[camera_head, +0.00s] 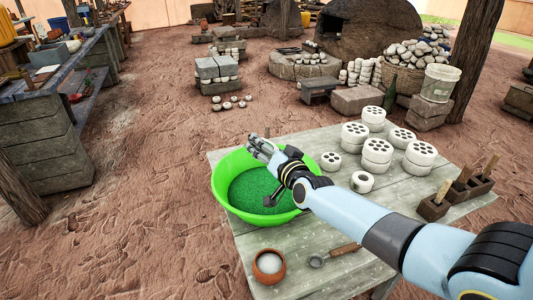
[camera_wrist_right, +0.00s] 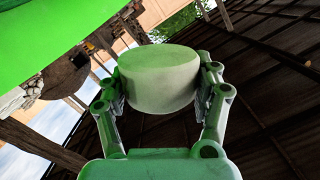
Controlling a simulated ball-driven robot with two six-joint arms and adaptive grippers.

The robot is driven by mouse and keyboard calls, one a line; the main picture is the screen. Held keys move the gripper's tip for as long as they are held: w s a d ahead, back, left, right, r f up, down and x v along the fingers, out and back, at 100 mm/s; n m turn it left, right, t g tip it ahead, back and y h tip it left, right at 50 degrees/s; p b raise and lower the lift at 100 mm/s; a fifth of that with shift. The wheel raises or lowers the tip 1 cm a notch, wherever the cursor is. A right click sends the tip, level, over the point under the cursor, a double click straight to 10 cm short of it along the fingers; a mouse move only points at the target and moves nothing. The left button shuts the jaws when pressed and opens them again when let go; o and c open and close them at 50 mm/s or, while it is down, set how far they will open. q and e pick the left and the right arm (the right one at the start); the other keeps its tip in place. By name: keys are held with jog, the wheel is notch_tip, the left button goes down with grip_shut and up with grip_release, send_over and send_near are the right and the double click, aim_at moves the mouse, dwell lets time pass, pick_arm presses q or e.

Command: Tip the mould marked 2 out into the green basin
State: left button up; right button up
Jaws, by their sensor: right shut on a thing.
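The green basin (camera_head: 224,188) sits on the left part of the grey wooden table, with a speckled green floor inside. My right gripper (camera_head: 262,147) is above the basin's far side. In the right wrist view the right gripper (camera_wrist_right: 160,88) is shut on a pale round mould (camera_wrist_right: 160,80), one finger on each side. The wrist is rolled over: the roof shows at the right and the green basin (camera_wrist_right: 60,35) at the top left. The mould's number and its opening are not visible. In the head view the mould is hidden behind the gripper. My left gripper is out of view.
Several white moulds with holes (camera_head: 377,150) stand stacked right of the basin, with a single white ring (camera_head: 362,182) nearer. Wooden boxes with handles (camera_head: 455,192) line the right edge. A clay pot (camera_head: 268,266) and a scoop (camera_head: 333,255) lie in front.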

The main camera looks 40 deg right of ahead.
jog(key=shift+f+m+y+b, duration=0.3)
jog(key=shift+f+m+b, duration=0.75)
jog(key=shift+b, duration=1.15)
jog(key=m+b, duration=0.2)
jog(key=b, duration=0.1)
jog(key=m+t+b, duration=0.1)
jog(key=m, duration=0.1)
jog(key=shift+a+f, duration=0.15)
jog(key=shift+a, duration=0.1)
jog(key=m+b, duration=0.1)
jog(key=b, duration=0.1)
jog(key=m+b, duration=0.2)
jog(key=shift+w+a+f+m, duration=0.1)
jog(key=shift+a+f+m, duration=0.15)
jog(key=shift+f, duration=0.1)
jog(key=m+t+b, duration=0.1)
jog(key=m+b, duration=0.3)
jog(key=m, duration=0.2)
jog(key=shift+d, duration=0.1)
jog(key=shift+r+m+b, duration=0.1)
jog(key=shift+m+b, duration=0.6)
jog(key=shift+m, duration=0.9)
